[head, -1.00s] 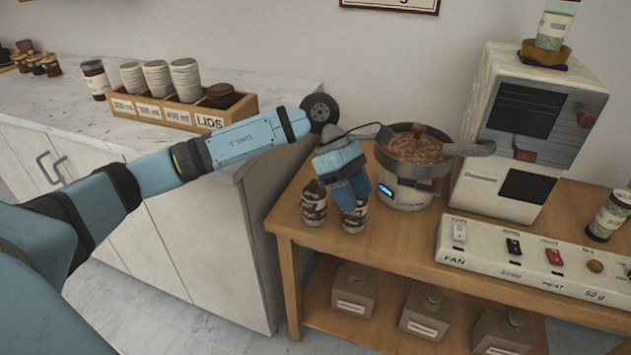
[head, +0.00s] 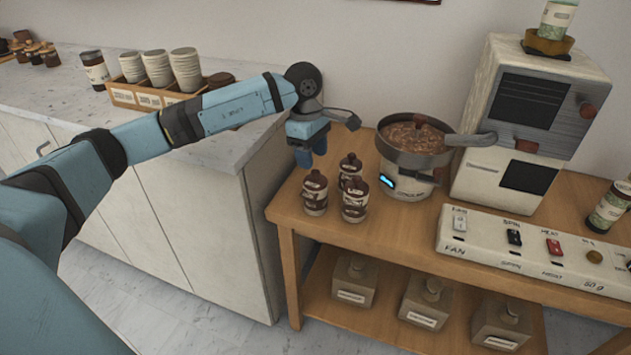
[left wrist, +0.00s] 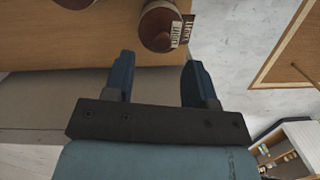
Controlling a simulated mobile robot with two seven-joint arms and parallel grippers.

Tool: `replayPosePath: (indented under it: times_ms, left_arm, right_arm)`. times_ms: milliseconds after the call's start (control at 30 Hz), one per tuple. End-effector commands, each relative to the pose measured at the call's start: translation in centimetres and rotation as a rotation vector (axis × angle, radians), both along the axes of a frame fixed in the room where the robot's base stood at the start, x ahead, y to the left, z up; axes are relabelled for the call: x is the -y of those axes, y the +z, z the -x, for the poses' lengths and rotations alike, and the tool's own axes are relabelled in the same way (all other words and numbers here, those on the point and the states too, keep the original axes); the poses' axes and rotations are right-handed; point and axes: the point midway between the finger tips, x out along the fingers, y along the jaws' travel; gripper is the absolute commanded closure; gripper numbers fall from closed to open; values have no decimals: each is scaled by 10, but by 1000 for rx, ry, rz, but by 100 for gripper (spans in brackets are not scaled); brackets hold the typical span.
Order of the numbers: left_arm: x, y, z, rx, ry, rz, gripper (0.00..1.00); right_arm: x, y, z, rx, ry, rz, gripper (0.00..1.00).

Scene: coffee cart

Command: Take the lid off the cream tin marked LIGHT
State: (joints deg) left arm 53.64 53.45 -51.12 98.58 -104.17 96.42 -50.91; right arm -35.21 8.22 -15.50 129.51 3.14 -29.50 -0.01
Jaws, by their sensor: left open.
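Three cream tins with brown lids and brown-and-cream labels stand upright on the wooden cart: a front left tin (head: 315,197), a front right tin (head: 354,204) and a back tin (head: 350,172). I cannot read for sure which is marked LIGHT. All three have their lids on. My left gripper (head: 311,157) is open and empty, above the cart's left edge, behind and left of the tins. In the left wrist view, one brown-lidded tin (left wrist: 158,27) lies just beyond the open fingers of the gripper (left wrist: 158,62), apart from them. My right gripper is not in view.
A pan (head: 412,150) of beans on a small heater stands right of the tins. A tall machine (head: 530,115) and a switch panel (head: 520,255) stand further right. Several grey canisters (head: 428,300) sit on the lower shelf. A marble counter (head: 215,150) is at left.

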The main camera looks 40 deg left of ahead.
Motion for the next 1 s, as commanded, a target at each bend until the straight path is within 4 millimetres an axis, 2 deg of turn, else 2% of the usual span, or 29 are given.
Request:
replayPosePath:
  times_ms: [200, 300, 433, 567, 600, 800, 833, 1000]
  left_arm:
    - [8, -29, 2, -3, 0, 2, 49]
    - [9, -43, 2, -2, 1, 1, 49]
    - [11, -49, 1, 0, 1, 2, 49]
    - [11, -49, 1, 0, 1, 2, 49]
    - [11, -48, 1, 0, 1, 2, 51]
    - [11, -48, 1, 0, 1, 1, 97]
    - [11, -48, 1, 0, 1, 1, 100]
    - [10, -48, 1, 0, 1, 1, 100]
  right_arm:
    - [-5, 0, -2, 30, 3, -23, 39]
    - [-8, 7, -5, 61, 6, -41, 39]
    - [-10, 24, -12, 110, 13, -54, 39]
    - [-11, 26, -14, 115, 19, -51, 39]
    - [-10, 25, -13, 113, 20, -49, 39]
    - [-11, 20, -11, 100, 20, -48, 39]
    - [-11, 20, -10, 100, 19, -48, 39]
    - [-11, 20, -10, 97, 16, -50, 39]
